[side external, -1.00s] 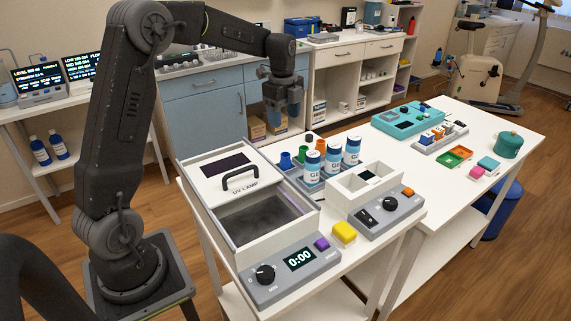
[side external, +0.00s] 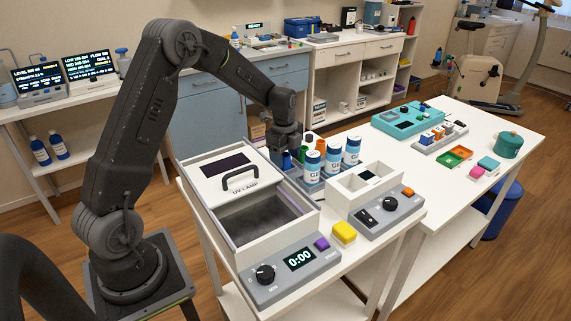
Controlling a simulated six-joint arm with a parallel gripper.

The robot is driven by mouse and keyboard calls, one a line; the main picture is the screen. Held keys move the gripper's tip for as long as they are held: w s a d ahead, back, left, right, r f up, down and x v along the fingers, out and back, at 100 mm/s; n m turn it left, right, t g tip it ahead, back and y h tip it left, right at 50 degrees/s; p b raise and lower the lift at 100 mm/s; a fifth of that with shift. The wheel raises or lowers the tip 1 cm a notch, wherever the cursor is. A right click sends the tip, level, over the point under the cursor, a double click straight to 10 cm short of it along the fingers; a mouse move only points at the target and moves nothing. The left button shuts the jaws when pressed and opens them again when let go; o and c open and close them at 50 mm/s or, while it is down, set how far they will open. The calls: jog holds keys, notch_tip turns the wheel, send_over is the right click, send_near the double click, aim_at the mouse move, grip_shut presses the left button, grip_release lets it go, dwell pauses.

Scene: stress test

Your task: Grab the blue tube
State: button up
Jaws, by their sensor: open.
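The blue tube (side external: 287,161) stands in the grey rack (side external: 318,185) at its left end, partly hidden by my gripper. My gripper (side external: 286,155) points down over the blue tube, with its fingers low at the tube's height. It is open. I cannot tell whether the fingers touch the tube or exactly how they sit around it.
Several white bottles with blue labels (side external: 333,157) stand in the rack to the right. A box with a UV lamp lid (side external: 236,180) is close in front of the rack. A grey device (side external: 375,200) stands to the right.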

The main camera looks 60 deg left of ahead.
jog(key=shift+f, duration=0.15)
jog(key=c, duration=1)
